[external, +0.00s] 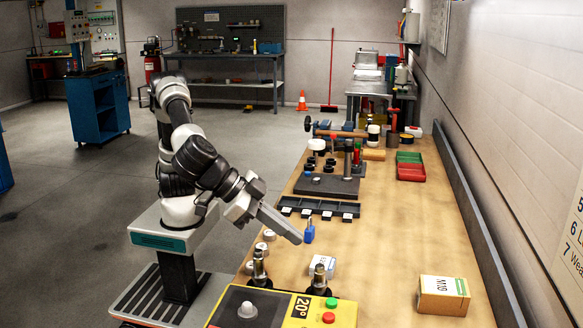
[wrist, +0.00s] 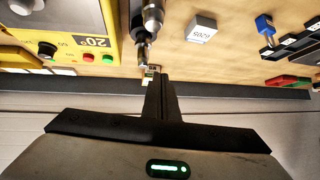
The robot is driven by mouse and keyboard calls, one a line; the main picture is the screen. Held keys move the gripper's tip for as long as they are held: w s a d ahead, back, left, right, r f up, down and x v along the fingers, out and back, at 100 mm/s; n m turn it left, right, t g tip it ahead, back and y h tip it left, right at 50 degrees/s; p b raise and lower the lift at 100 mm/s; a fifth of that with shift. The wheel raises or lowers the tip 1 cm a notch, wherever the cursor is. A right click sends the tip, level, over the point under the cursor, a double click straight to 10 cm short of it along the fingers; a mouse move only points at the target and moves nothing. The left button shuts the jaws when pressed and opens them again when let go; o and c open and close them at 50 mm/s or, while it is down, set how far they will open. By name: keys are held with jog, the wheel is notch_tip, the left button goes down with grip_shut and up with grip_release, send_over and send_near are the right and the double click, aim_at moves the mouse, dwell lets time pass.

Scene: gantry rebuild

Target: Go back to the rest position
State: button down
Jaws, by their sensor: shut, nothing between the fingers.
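My gripper (external: 297,239) is at the end of my arm, reaching out over the near part of the wooden workbench (external: 397,240). Its long grey fingers are together and hold nothing. In the wrist view the shut fingers (wrist: 160,80) point up the picture, close to a metal spindle post. In the external view the fingertips look near a small blue object (external: 309,231). I cannot tell the exact height of the fingertips above the bench.
A yellow control box (external: 343,314) and two dark metal posts (external: 320,280) stand in front. A white block (external: 322,266), a black compartment tray (external: 318,206), a red and green tray (external: 411,174) and a cardboard box (external: 443,295) are on the bench. Bare wood lies right of centre.

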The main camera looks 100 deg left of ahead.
jog(key=s+a+r+h, duration=0.1)
jog(key=a+r, duration=0.3)
jog(key=a, duration=1)
jog(key=a+r+h, duration=0.1)
jog(key=a+r, duration=0.3)
jog(key=a, duration=1)
jog(key=s+a+f+g, duration=0.1)
jog(key=s+a+f, duration=0.25)
jog(key=s, duration=0.35)
jog(key=s+a+f+g, duration=0.2)
jog(key=s+f, duration=0.3)
jog(key=s, duration=0.2)
jog(key=s+a+f+g, duration=0.1)
jog(key=s+a+f, duration=0.2)
jog(key=s+f, duration=0.3)
notch_tip(320, 180, up, 24)
jog(key=p, duration=2.1)
jog(key=shift+s+f+m, duration=0.15)
jog(key=shift+s+m, duration=0.05)
jog(key=shift+m, duration=0.1)
